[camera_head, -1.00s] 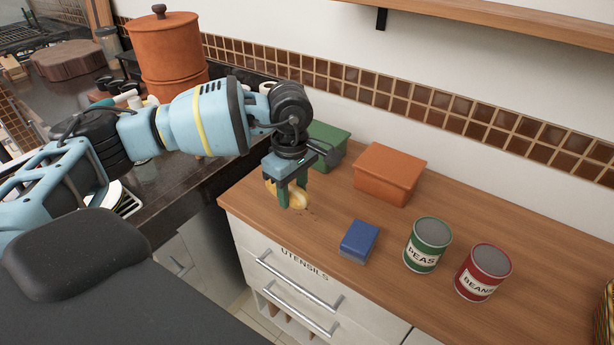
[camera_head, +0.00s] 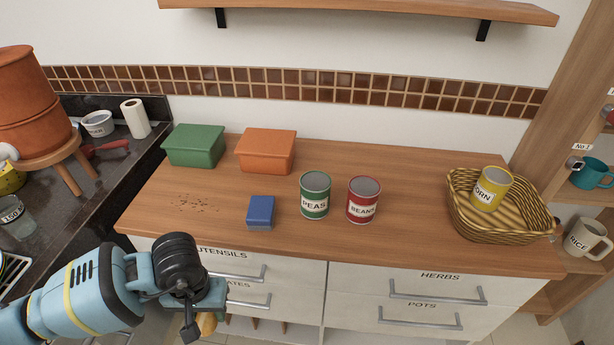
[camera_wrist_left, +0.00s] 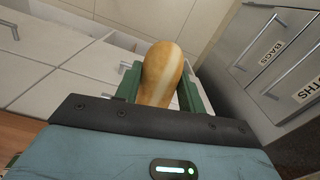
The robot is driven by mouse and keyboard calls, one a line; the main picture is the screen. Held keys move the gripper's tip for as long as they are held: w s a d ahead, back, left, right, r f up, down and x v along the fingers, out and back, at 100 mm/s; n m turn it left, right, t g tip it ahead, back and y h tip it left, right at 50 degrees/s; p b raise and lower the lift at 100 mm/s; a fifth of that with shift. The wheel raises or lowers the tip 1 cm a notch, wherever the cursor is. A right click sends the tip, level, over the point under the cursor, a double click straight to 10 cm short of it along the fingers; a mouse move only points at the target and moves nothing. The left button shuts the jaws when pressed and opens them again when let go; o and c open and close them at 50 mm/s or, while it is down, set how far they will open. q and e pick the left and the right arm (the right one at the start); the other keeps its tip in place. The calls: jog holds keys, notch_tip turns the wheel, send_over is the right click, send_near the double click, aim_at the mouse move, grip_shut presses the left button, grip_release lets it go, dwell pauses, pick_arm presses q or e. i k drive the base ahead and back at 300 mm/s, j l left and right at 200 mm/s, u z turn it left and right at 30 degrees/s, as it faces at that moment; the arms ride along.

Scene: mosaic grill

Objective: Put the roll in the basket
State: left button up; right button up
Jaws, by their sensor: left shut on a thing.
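The roll (camera_wrist_left: 162,72) is golden brown with a pale stripe. In the left wrist view it sits between the green fingers of my left gripper (camera_wrist_left: 160,85), which is shut on it. In the head view the roll (camera_head: 207,323) shows only in part below my left gripper (camera_head: 205,318), at the bottom edge, in front of the drawers. The wicker basket (camera_head: 522,228) stands at the right end of the wooden counter, well away from the gripper. A yellow corn can (camera_head: 491,189) is in it. My right gripper is not in view.
On the counter (camera_head: 400,250) are a green box (camera_head: 193,146), an orange box (camera_head: 265,151), a blue block (camera_head: 261,212), a peas can (camera_head: 314,195) and a beans can (camera_head: 363,199). The counter is clear between the beans can and the basket. Drawer handles (camera_head: 437,293) stick out in front.

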aim_at(505, 229)
jog(key=l, duration=1.15)
jog(key=k+l, duration=0.1)
jog(key=l, duration=1.05)
jog(key=k+l, duration=0.1)
jog(key=l, duration=1.05)
